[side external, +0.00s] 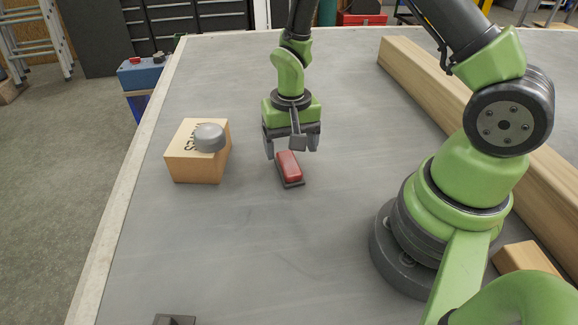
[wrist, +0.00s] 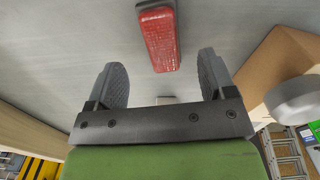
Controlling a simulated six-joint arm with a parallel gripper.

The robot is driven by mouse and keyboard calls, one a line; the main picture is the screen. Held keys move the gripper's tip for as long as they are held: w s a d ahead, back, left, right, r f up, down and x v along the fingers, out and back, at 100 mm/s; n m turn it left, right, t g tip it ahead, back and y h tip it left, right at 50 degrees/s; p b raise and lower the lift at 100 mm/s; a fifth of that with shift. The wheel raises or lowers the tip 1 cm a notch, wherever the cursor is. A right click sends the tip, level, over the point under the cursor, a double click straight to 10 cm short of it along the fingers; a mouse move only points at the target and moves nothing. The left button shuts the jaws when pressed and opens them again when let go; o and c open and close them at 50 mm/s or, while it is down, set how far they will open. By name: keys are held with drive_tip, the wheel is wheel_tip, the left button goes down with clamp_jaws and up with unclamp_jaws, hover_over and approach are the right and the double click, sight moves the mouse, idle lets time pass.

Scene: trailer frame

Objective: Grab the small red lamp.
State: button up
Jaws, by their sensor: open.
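The small red lamp (side external: 289,167) is a red block on a dark base, lying flat on the grey table. It also shows in the wrist view (wrist: 160,38), at the top, ahead of the fingertips and between their lines. My gripper (side external: 293,148) is above the table, just behind and over the lamp in the side view. Its two grey fingers are apart in the wrist view (wrist: 163,80), with nothing between them.
A cardboard box (side external: 188,167) with a grey round object (side external: 209,137) on it stands left of my gripper. A long wooden beam (side external: 480,135) lies on the right. A short wood block (side external: 525,258) is at the lower right. The table (side external: 240,235) is clear in front of the lamp.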

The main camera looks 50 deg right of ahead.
sight(289, 162)
drive_tip(key=shift+w+d+f, duration=0.1)
drive_tip(key=shift+w+f, duration=0.05)
drive_tip(key=shift+f, duration=1.25)
drive_tip(key=shift+w+f, duration=0.1)
drive_tip(key=shift+f, duration=1.25)
drive_tip(key=c, duration=1)
